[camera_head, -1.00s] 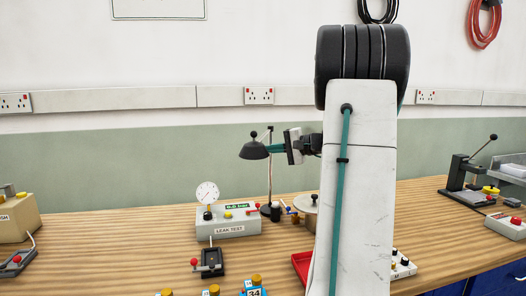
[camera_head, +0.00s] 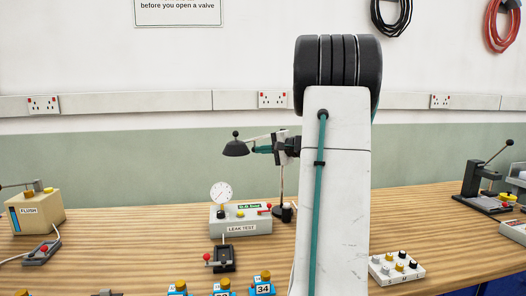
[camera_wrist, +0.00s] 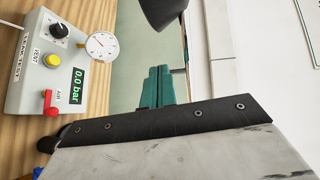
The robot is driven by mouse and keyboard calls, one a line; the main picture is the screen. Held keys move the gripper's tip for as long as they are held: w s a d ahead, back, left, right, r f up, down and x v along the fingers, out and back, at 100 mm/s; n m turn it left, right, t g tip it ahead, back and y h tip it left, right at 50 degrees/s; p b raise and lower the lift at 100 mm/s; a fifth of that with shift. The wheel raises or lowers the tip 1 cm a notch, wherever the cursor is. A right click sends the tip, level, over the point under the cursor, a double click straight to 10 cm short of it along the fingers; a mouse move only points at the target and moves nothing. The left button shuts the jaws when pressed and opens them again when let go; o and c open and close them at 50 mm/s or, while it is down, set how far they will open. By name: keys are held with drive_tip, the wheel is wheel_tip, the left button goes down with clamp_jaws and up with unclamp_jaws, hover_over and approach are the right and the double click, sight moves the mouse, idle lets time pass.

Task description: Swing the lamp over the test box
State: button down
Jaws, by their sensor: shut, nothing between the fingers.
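The lamp has a dark shade (camera_head: 236,149) with a small knob on top, on a thin post (camera_head: 282,185) behind the test box. The test box (camera_head: 252,226) is the grey "LEAK TEST" unit with a dial gauge. In the head view the shade hangs above the box's left half; depth is hard to judge. My gripper (camera_head: 258,149) has teal fingers, shut and empty, at the shade's right side; I cannot tell whether they touch. In the wrist view the fingers (camera_wrist: 160,86) lie just below the shade (camera_wrist: 161,10), and the box (camera_wrist: 48,75) is at upper left, reading 0.0 bar.
A beige "FLUSH" box (camera_head: 35,211) stands at the left and a lever press (camera_head: 480,188) at the right. A small red-knobbed switch block (camera_head: 223,258), numbered blue parts (camera_head: 262,285) and a knob panel (camera_head: 397,268) sit nearer. My arm hides the middle bench.

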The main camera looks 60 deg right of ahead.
drive_tip(key=shift+s, duration=0.1)
drive_tip(key=s+a+r, duration=0.1)
drive_tip(key=s, duration=0.5)
drive_tip(key=s+a+r, duration=0.1)
drive_tip(key=s, duration=0.6)
drive_tip(key=shift+s+a+r, duration=0.15)
drive_tip(key=shift+a+r, duration=0.2)
drive_tip(key=shift+a, duration=0.05)
